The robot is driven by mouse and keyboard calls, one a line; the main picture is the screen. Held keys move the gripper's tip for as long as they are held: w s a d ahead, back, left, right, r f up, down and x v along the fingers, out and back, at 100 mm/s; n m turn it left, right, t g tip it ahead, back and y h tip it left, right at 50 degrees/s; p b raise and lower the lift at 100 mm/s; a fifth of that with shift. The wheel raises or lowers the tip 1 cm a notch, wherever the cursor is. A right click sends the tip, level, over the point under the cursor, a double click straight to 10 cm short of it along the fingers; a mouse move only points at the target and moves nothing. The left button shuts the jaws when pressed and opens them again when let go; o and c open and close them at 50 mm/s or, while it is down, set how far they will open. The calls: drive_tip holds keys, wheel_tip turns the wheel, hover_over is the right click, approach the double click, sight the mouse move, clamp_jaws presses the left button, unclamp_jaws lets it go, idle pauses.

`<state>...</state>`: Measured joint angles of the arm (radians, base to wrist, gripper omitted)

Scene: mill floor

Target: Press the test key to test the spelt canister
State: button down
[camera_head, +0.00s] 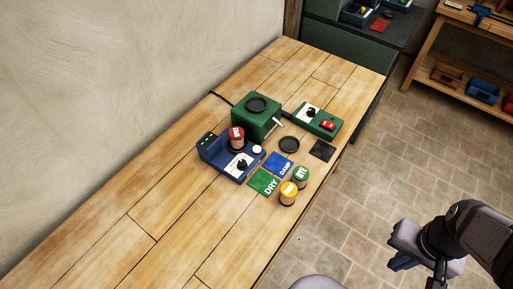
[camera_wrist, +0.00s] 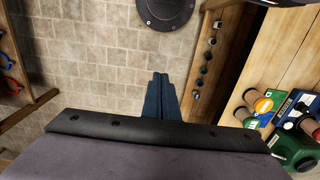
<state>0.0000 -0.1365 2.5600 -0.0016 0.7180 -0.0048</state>
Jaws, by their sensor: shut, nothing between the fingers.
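A blue tester (camera_head: 213,153) stands on the bench, with a dial (camera_head: 242,165) and a round white key (camera_head: 257,149) on top. A red-labelled canister (camera_head: 237,134) stands upright on the tester. A green canister marked RYE (camera_head: 301,175) and a yellow-orange canister (camera_head: 289,189) stand near the bench's front edge; the yellow label is too small to read. I cannot tell which canister is spelt. My gripper (camera_head: 400,264) is shut and empty, out over the floor to the right of the bench; its blue fingers show together in the wrist view (camera_wrist: 161,95).
A green DRY card (camera_head: 263,183) and a blue DAMP card (camera_head: 278,163) lie beside the tester. Behind stand a green mill (camera_head: 265,118) and a green box with a red switch (camera_head: 328,126). The bench's near left is clear.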

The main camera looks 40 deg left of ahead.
idle(0.7)
drive_tip(key=w+a+r+n+t+p, duration=0.1)
drive_tip(key=w+a+n+t, duration=0.3)
drive_tip(key=w, duration=0.6)
drive_tip(key=w+a+r+n+t+p, duration=0.1)
drive_tip(key=w+a+n, duration=0.4)
drive_tip(key=w, duration=0.5)
drive_tip(key=w+a+n+t+y+p, duration=0.1)
drive_tip(key=w+a+n+y, duration=0.15)
drive_tip(key=a, duration=0.55)
drive_tip(key=w+a+n+t+y+p, duration=0.1)
drive_tip(key=w+a+n, duration=0.15)
drive_tip(key=a, duration=0.45)
drive_tip(key=s+a+f+n+g+y, duration=0.1)
drive_tip(key=s+a+n, duration=0.2)
drive_tip(key=a, duration=0.5)
drive_tip(key=s+a+f+n+g+y+p, duration=0.1)
drive_tip(key=s+a+n+y, duration=0.1)
drive_tip(key=a, duration=0.7)
drive_tip(key=s+a+f+n+g+y, duration=0.1)
drive_tip(key=s+a+n, duration=0.3)
drive_tip(key=a, duration=0.4)
drive_tip(key=shift+s+a+f+g+y, duration=0.3)
drive_tip(key=shift+f+g+y, duration=0.1)
drive_tip(key=shift+g+y, duration=0.25)
drive_tip(key=shift+w+f, duration=0.1)
